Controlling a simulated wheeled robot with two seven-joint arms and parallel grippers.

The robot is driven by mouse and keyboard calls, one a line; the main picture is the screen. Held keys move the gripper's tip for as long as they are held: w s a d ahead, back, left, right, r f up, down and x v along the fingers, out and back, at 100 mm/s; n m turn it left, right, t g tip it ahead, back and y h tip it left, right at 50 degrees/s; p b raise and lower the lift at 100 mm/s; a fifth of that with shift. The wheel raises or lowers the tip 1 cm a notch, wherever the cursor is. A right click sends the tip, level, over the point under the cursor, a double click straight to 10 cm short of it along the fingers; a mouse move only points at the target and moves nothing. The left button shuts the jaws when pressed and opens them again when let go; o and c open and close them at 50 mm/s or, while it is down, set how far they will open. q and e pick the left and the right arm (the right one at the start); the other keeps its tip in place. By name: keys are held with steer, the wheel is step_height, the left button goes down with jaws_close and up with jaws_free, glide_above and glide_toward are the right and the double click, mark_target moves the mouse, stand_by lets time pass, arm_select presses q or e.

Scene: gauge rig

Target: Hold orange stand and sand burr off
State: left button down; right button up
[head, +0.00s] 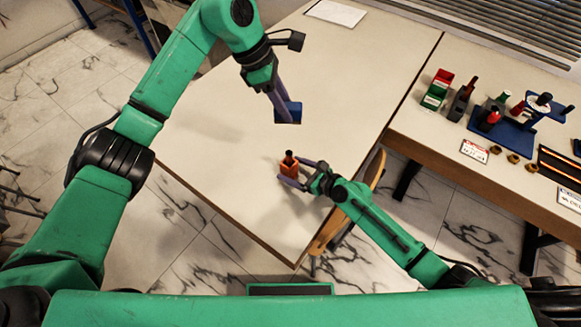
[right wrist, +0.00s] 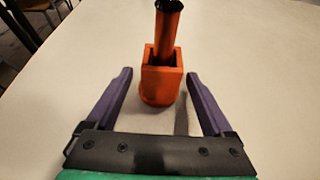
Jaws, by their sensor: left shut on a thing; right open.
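The orange stand (head: 289,170) is upright near the front edge of the light table. In the right wrist view the stand (right wrist: 160,84) is a square holder with an orange, dark-topped post (right wrist: 167,30) rising from it. My right gripper (head: 292,174) is open, its purple fingers reaching toward either side of the stand with gaps showing. My left gripper (head: 284,112) is higher, behind the stand in the picture, shut on a blue block (head: 294,112). I cannot tell whether the block touches the table. No burr can be made out.
A second table (head: 430,150) on the right carries a green-and-red bin (head: 437,90), bottles, a blue fixture (head: 502,127), a label card (head: 474,151) and several brass rings. A white sheet (head: 336,13) lies at the back. The table around the stand is clear.

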steer(key=shift+x, duration=0.95)
steer(key=shift+c, duration=0.3)
jaws_close()
arm_select(q)
step_height(320, 180, down, 9)
steer(key=n+t, duration=0.1)
steer(key=n, duration=0.1)
steer(key=shift+s+n, duration=0.15)
steer(key=shift+n, duration=0.15)
steer(key=shift+f, duration=1.8)
steer(key=shift+f, duration=0.6)
steer(key=shift+d, duration=0.15)
